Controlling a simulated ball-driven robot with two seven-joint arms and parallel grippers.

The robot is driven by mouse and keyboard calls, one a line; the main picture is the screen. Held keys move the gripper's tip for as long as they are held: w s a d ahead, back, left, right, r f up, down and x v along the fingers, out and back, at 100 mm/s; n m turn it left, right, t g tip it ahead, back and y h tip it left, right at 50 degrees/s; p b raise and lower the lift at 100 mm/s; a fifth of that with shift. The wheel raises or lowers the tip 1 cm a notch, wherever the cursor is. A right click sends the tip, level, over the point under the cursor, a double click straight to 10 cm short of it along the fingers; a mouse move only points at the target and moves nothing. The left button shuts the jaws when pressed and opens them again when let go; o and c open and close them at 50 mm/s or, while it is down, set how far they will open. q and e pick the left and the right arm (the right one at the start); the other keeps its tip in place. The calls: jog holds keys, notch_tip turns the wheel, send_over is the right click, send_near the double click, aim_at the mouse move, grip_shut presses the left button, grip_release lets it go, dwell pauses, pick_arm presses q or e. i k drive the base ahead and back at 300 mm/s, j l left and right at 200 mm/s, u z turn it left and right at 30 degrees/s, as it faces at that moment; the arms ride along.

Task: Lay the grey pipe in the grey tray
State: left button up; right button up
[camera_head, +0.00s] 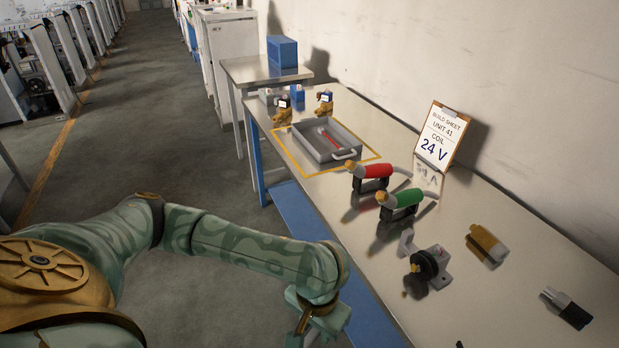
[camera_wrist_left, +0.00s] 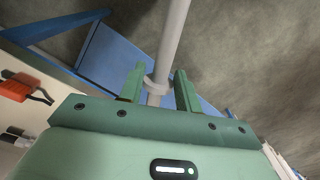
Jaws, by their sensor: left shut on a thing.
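The grey tray (camera_head: 318,154) lies at the far end of the bench, inside a yellow outline, with a red stick-like thing and a light loop at its near right side. My left gripper (camera_wrist_left: 160,82) is shut on the grey pipe (camera_wrist_left: 172,35). The pipe runs up and away between the fingers in the left wrist view. In the head view my left gripper (camera_head: 318,318) is low beside the bench's left edge, far from the tray. The pipe cannot be made out there. My right gripper is not in view.
Red (camera_head: 375,172) and green (camera_head: 403,199) handled tools stand between the tray and the near bench. A black wheeled fixture (camera_head: 427,265) is nearer. Two brass-coloured parts (camera_head: 283,109) stand behind the tray. A 24 V sheet (camera_head: 440,138) stands by the wall.

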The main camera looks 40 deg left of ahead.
aim_at(315, 143)
jog(key=i+j, duration=0.1)
jog(key=j, duration=0.4)
jog(key=i+j, duration=0.15)
jog(key=j, duration=0.35)
jog(key=i+j+z, duration=0.1)
jog(key=j, duration=0.35)
jog(key=i+j, duration=0.1)
jog(key=j, duration=0.4)
jog(key=i+j, duration=0.1)
jog(key=j, duration=0.4)
jog(key=i+j+z, duration=0.15)
jog(key=i+j, duration=0.85)
jog(key=i, duration=0.1)
